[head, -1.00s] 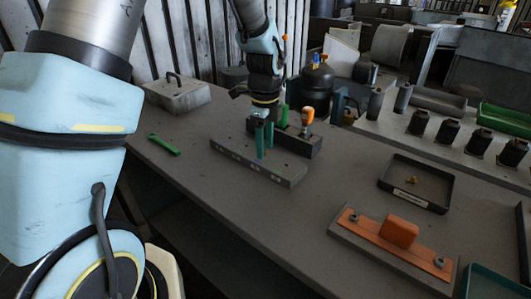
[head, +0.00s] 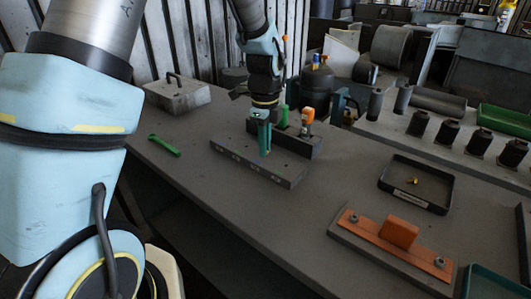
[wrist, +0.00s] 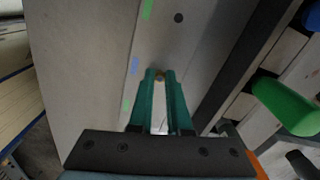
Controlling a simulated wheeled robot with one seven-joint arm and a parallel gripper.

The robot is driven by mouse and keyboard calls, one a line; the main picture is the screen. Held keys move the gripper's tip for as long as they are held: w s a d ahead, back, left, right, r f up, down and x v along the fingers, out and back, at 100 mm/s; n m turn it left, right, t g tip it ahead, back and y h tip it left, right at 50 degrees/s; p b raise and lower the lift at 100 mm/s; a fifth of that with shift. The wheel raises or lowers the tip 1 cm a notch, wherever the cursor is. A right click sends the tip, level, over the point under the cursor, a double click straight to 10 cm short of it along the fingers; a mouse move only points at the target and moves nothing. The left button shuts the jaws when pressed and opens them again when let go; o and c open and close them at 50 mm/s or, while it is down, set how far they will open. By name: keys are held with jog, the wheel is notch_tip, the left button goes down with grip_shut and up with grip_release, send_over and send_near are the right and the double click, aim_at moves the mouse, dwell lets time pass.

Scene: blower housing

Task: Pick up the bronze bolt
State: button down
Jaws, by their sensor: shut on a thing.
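My gripper (head: 265,153) points down over the long grey block (head: 240,168), with its green fingers drawn together. In the wrist view, the fingertips (wrist: 160,74) are shut on a small brownish piece, the bronze bolt (wrist: 160,77). Only its top shows between the tips, at the block's upper face. The rest of it is hidden, and I cannot tell whether it is seated in the block or raised. In the head view the fingers hide the bolt.
Behind the block is a dark rack (head: 303,144) with green and orange-handled tools. A green wrench (head: 165,146) lies left. A black tray (head: 440,207) with small brass pieces and an orange-topped fixture (head: 400,234) stand right. Bare table lies between.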

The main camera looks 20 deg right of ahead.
jog(key=shift+r, duration=0.1)
notch_tip(320, 180, up, 10)
jog(key=b, duration=0.2)
jog(key=shift+r, duration=0.2)
dwell(0.3)
